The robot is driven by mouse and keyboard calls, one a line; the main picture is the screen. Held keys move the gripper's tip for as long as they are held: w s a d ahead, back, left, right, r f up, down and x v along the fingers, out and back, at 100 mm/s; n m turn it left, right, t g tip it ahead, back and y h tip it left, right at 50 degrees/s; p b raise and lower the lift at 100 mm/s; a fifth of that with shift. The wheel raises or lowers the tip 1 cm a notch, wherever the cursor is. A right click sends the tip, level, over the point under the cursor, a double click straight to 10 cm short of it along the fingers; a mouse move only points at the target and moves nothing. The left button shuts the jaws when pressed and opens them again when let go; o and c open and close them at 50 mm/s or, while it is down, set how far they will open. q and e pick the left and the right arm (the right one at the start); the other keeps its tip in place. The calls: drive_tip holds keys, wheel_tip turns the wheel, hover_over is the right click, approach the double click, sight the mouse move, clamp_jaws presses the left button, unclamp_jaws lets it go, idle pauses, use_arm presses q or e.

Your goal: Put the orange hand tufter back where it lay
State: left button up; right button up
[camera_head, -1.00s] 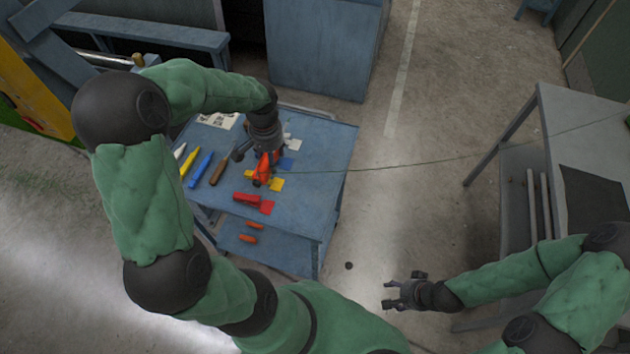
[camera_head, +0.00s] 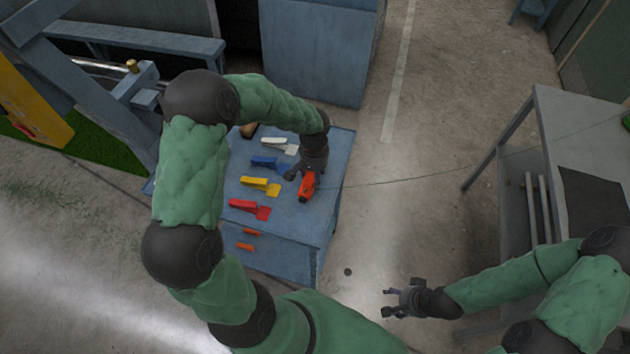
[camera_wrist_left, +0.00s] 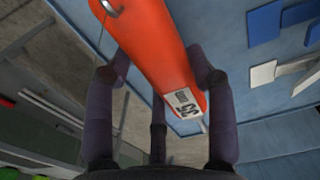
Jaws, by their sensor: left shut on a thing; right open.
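The orange hand tufter (camera_head: 307,187) is in my left gripper (camera_head: 304,174), over the right part of the blue table (camera_head: 325,205). In the left wrist view the tufter (camera_wrist_left: 155,50) lies between the fingers and carries a white label with "35" on it. My left gripper (camera_wrist_left: 160,90) is shut on it there. A thin dark line runs from near the tufter to the right. I cannot tell its height above the table. My right gripper (camera_head: 390,303) is open and empty above the floor.
White (camera_head: 279,145), blue (camera_head: 268,163), yellow (camera_head: 260,186) and red (camera_head: 250,208) tools lie in a column left of the tufter. Two small orange pieces (camera_head: 248,239) lie nearer, on a lower level. A grey table (camera_head: 585,130) stands at the right, with open floor between.

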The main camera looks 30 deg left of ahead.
use_arm(q)
drive_tip(key=shift+w+d+f, duration=0.1)
drive_tip(key=shift+f, duration=1.6)
drive_tip(key=shift+b, duration=0.35)
drive_tip(key=o, duration=1.4)
drive_tip(key=shift+f, duration=0.15)
wheel_tip(320, 180, up, 12)
drive_tip(key=shift+r+p, duration=0.15)
drive_tip(key=shift+p, duration=0.85)
